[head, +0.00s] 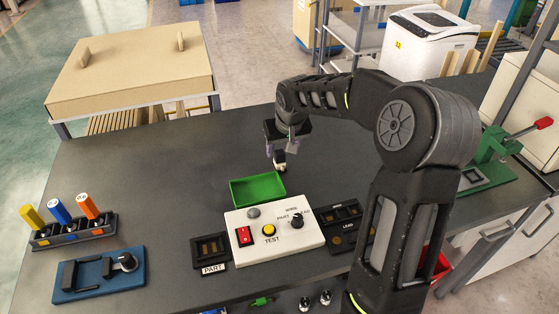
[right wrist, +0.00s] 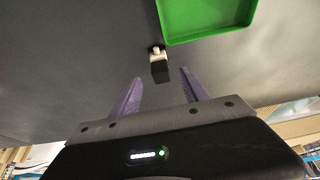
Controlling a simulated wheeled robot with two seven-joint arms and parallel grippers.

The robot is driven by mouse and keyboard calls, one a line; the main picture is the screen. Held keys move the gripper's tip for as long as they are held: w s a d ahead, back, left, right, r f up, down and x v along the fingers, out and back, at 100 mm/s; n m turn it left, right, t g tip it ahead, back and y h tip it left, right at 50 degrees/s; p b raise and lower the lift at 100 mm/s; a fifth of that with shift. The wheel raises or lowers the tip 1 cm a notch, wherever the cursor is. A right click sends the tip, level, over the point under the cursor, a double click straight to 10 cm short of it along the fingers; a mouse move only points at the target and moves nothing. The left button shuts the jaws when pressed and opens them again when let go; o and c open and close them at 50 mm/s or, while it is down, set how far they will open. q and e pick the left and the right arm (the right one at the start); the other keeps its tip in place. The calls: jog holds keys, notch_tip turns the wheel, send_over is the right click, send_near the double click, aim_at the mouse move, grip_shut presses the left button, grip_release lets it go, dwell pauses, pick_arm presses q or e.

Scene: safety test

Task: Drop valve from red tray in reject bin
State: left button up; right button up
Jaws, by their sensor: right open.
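My right gripper (head: 281,151) points down over the table behind the green tray (head: 258,189). In the right wrist view my right gripper (right wrist: 160,76) has its purple fingers apart, with nothing between them. A small black part with a white top (head: 280,163), possibly the valve, is just below the fingertips. In the right wrist view this small part (right wrist: 159,70) lies ahead of the fingers, beside the empty green tray (right wrist: 205,18). A red container (head: 439,266) shows partly behind my right arm at the right; its inside is hidden. My left gripper is out of view.
A white control box (head: 272,243) with buttons and a knob stands in front of the green tray. A black PART holder (head: 211,251), a blue fixture (head: 98,275) and a rack of coloured cylinders (head: 73,235) stand left. A green press (head: 497,150) stands right. The table's left middle is clear.

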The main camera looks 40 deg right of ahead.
aim_at(280, 154)
jog(key=p+x, duration=0.1)
jog(key=x, duration=0.4)
jog(key=shift+f, duration=0.15)
dwell(0.5)
grip_shut()
dwell(0.4)
